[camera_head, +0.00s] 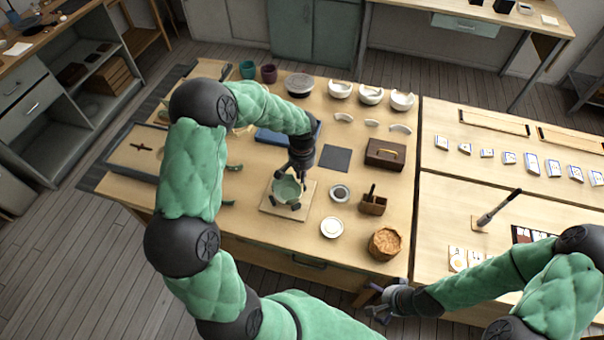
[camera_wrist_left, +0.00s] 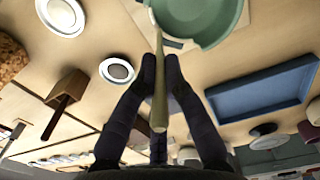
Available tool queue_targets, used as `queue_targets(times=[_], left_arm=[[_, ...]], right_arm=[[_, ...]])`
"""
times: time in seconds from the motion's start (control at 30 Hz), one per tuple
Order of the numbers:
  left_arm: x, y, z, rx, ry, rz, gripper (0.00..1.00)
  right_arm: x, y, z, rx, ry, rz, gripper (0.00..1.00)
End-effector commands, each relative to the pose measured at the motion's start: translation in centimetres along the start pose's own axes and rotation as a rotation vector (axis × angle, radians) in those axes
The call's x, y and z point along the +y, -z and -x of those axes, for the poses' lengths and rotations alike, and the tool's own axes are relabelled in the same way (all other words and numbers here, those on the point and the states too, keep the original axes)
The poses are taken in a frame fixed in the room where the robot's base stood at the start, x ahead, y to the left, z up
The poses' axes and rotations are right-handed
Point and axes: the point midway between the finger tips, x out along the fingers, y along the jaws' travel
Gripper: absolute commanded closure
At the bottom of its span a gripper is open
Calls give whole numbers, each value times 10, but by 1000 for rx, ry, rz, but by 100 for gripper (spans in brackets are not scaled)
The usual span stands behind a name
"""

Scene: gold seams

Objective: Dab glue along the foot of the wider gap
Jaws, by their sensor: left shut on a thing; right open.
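A green bowl (camera_head: 286,189) stands on a pale square board (camera_head: 268,207) with small dark supports around it. Its rim also shows at the top of the left wrist view (camera_wrist_left: 205,22). My left gripper (camera_head: 302,178) is just above the bowl's far right side. In the left wrist view it is shut on a thin wooden stick (camera_wrist_left: 159,95), whose far end reaches toward the bowl's rim. I cannot tell whether the tip touches the bowl. The gaps in the bowl are too small or hidden to compare. My right gripper (camera_head: 381,303) is open and empty, off the table's front edge.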

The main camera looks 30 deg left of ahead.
Motion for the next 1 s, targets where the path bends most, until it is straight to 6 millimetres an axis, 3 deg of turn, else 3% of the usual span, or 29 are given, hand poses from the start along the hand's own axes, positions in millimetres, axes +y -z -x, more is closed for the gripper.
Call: queue_targets(times=[0.67, 1.0], left_arm=[[0, 0, 4, 1, 0, 0, 100], [-5, 11, 5, 1, 0, 0, 100]], right_arm=[[0, 0, 0, 0, 0, 0, 0], [0, 0, 1, 0, 0, 0, 0]])
